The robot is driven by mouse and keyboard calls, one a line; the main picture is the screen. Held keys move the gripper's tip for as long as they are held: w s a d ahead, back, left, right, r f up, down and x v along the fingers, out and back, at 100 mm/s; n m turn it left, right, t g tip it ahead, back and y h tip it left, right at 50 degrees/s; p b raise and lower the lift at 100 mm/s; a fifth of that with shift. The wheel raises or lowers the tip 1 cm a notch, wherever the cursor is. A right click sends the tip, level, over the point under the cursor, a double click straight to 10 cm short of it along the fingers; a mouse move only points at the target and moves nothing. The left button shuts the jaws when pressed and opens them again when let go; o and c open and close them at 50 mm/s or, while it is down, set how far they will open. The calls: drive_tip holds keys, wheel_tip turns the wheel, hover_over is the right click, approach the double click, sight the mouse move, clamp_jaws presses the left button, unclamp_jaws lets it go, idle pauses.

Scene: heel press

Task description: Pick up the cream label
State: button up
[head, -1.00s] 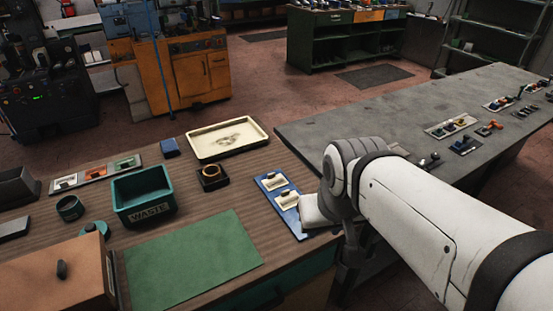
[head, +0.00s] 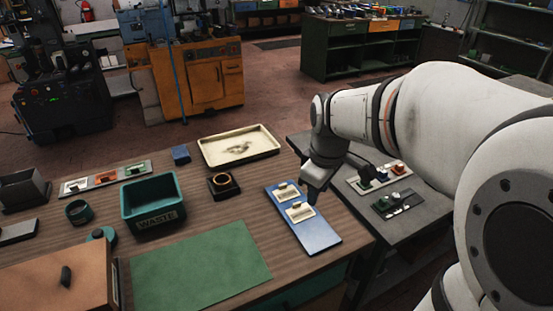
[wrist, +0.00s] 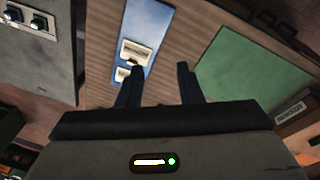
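A blue board (head: 318,234) lies on the brown ribbed table. Two cream labels rest on it, each with a small raised piece on top: a far one (head: 288,193) and a near one (head: 300,213). In the wrist view, one cream label (wrist: 135,50) lies in the open on the blue board (wrist: 149,20). The other (wrist: 122,75) is partly hidden by my left finger. My gripper (wrist: 160,70) is open, with nothing between its fingers, above the table beside the board. In the head view my gripper (head: 315,192) is at the board's right edge, its fingertips hard to make out.
A green mat (head: 200,272), a teal waste bin (head: 153,218), a dark holder with a ring (head: 223,186) and a cream tray (head: 240,157) share the table. A grey table (head: 385,222) with small parts stands to the right.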

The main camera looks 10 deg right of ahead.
drive_tip(key=w+f+n+g, duration=0.1)
drive_tip(key=w+f+n, duration=0.55)
drive_tip(key=w, duration=0.35)
drive_tip(key=n+g, duration=0.1)
drive_tip(key=n, duration=0.5)
hover_over(300, 203)
wheel_tip(300, 203, down, 6)
wheel_tip(300, 203, down, 8)
drive_tip(key=shift+p, duration=0.6)
drive_tip(key=shift+c, duration=0.3)
clamp_jaws()
